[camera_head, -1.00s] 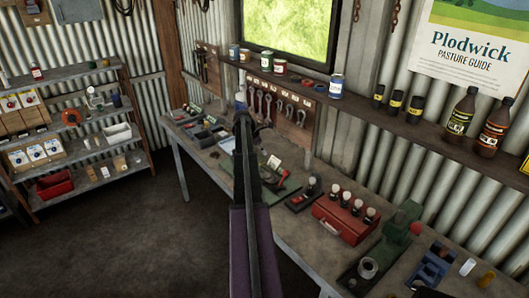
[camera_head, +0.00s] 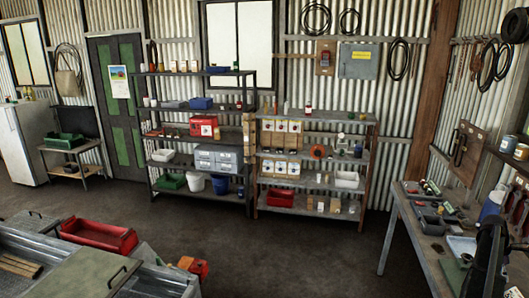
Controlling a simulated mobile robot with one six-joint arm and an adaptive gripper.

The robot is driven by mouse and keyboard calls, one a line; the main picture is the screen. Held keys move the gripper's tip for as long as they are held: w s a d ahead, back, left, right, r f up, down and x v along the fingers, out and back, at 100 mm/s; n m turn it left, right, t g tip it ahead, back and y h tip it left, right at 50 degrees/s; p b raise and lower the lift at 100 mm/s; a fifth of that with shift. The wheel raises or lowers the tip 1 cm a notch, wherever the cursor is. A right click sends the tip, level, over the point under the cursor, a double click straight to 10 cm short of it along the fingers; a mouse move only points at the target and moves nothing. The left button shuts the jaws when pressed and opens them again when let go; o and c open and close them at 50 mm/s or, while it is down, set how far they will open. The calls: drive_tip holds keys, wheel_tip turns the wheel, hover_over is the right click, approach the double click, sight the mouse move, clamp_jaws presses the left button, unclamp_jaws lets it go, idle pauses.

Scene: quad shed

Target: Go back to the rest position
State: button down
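My arm (camera_head: 487,262) shows as a dark, upright shape at the lower right edge, in front of the workbench. My gripper's fingertips cannot be made out in this view, so its opening and anything in it are hidden. The rest position itself has no visible mark.
The workbench (camera_head: 397,215) stands at the right with small parts and tools on it. Loaded shelves (camera_head: 257,190) line the back wall. A red tray (camera_head: 98,234) and metal bins (camera_head: 75,275) fill the lower left. The middle floor (camera_head: 310,255) is clear.

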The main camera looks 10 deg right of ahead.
drive_tip(key=w+a+f+m+t+b, duration=0.15)
drive_tip(key=w+a, duration=0.35)
drive_tip(key=a, duration=0.8)
drive_tip(key=w+a+f+m+t+b, duration=0.15)
drive_tip(key=w+a, duration=0.35)
drive_tip(key=a, duration=0.8)
drive_tip(key=w+a+f+m+b, duration=0.1)
drive_tip(key=w+a+f, duration=0.25)
drive_tip(key=a, duration=0.95)
drive_tip(key=s+a+f+m+y+b, duration=0.1)
drive_tip(key=s+a, duration=0.1)
drive_tip(key=a, duration=1)
drive_tip(key=s+a+f+m+t+y+b, duration=0.1)
drive_tip(key=s+a+m, duration=0.1)
drive_tip(key=a, duration=1)
drive_tip(key=s+a+f+m+b, duration=0.2)
drive_tip(key=s+a, duration=0.1)
drive_tip(key=a, duration=0.9)
drive_tip(key=shift+s+t+y, duration=0.4)
